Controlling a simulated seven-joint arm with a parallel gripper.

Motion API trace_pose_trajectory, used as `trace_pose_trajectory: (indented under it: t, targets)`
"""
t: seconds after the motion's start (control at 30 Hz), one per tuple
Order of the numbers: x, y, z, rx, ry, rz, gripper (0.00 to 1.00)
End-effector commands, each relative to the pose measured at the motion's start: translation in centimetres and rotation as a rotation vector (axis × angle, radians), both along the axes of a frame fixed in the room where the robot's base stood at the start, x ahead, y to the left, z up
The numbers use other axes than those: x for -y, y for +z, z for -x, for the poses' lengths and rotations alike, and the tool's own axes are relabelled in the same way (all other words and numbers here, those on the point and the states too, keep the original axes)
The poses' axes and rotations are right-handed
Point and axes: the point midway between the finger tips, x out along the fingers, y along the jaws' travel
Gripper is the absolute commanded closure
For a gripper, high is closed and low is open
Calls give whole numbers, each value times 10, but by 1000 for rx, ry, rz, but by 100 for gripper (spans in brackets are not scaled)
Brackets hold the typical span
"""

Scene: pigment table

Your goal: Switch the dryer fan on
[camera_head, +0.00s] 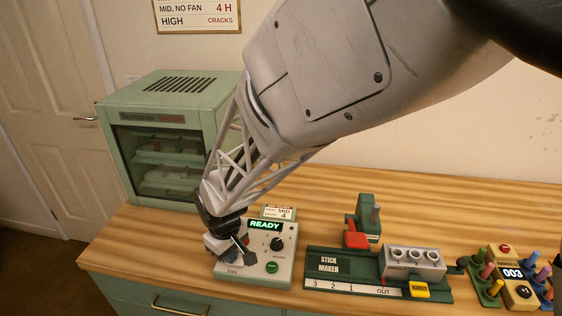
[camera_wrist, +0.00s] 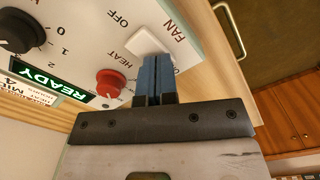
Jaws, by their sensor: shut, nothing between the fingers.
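The green dryer cabinet (camera_head: 222,108) with a glass front stands at the back left. Its pale control panel (camera_head: 285,275) is in front of it, with a lit READY display (camera_head: 265,225). In the wrist view, a white fan switch (camera_wrist: 150,42) sits beside the word FAN, with OFF printed near one side. My gripper (camera_wrist: 155,60) is shut and empty, its blue fingertips at the switch's lower edge in that view. I cannot tell whether they touch it. In the head view my gripper covers the panel's left part and hides the switch.
A red heat knob (camera_wrist: 110,83) and a black dial (camera_wrist: 22,30) are close by on the panel. A green button (camera_head: 271,267) is at its front. The stick maker (camera_head: 325,264) stands to the right, and a counter device (camera_head: 515,290) with colored pegs is farther right.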

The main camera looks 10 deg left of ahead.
Motion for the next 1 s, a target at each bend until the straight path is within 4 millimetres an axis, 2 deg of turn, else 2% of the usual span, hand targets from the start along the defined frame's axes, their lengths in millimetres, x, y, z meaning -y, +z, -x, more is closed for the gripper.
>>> trace_pose_trajectory:
  t: [0.37,1.0]
  targets:
    - [0,4,0,0,0,0,100]
    - [0,39,0,0,0,0,100]
